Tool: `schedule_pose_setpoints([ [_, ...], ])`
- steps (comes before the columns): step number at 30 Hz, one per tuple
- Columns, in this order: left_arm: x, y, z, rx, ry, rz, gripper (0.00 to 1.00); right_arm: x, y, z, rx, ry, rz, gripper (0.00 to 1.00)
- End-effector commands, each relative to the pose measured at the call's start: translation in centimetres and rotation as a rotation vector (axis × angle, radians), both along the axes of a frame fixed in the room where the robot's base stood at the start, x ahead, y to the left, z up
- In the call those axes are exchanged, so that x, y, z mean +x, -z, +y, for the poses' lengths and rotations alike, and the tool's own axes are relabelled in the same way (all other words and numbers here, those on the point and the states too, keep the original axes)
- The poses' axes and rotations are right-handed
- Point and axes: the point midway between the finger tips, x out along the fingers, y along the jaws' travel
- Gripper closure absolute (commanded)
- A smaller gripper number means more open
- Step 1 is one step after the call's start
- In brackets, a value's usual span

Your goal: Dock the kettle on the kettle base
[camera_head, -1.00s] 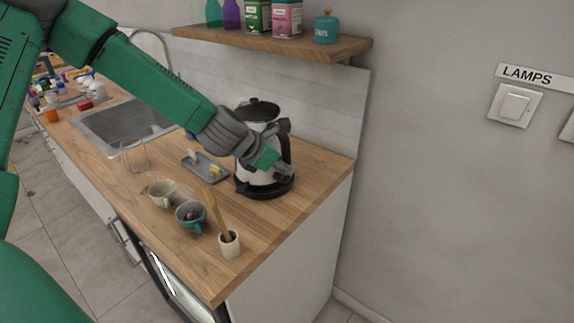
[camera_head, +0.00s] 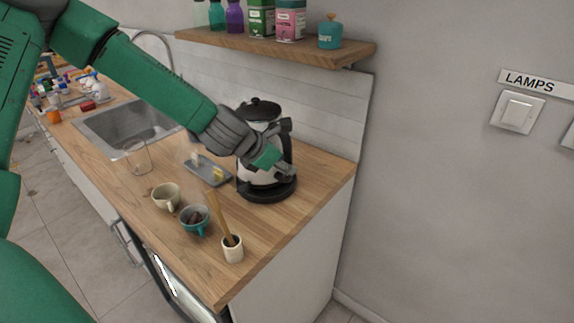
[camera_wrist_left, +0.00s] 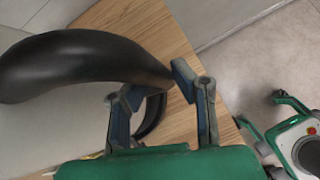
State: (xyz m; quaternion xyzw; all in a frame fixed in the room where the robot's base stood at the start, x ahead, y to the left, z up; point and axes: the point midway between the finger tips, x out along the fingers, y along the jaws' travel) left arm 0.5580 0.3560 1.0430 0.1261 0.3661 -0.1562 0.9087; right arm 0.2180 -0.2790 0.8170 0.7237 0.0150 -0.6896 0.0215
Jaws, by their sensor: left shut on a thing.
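The kettle (camera_head: 256,140), white with a black lid and black handle, stands upright at the back right of the wooden counter. The round black kettle base (camera_head: 270,193) is directly under it. I cannot tell whether the kettle rests fully on the base or is slightly above it. My left gripper (camera_head: 284,170) is shut on the kettle's handle, at its lower part. In the left wrist view the black handle (camera_wrist_left: 85,62) runs to the fingers of my left gripper (camera_wrist_left: 160,85), and a dark curved rim shows below it. My right gripper is out of view.
A grey tray (camera_head: 222,177) lies left of the base. A cream cup (camera_head: 165,197), a teal cup (camera_head: 193,228) and a white pot (camera_head: 232,252) with a wooden utensil stand in front. The counter right of the base is clear. A shelf (camera_head: 290,47) hangs above.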

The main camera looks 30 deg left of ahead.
Motion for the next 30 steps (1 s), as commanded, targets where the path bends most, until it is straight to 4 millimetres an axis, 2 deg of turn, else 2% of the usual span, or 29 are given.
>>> schedule_pose_setpoints([
  [2, 0.22, -0.52, -0.08, 0.005, 0.003, -0.009, 1.0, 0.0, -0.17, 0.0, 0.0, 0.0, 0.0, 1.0],
  [30, 0.08, -0.45, -0.7, 0.004, 0.003, -0.008, 1.0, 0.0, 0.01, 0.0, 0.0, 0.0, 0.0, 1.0],
])
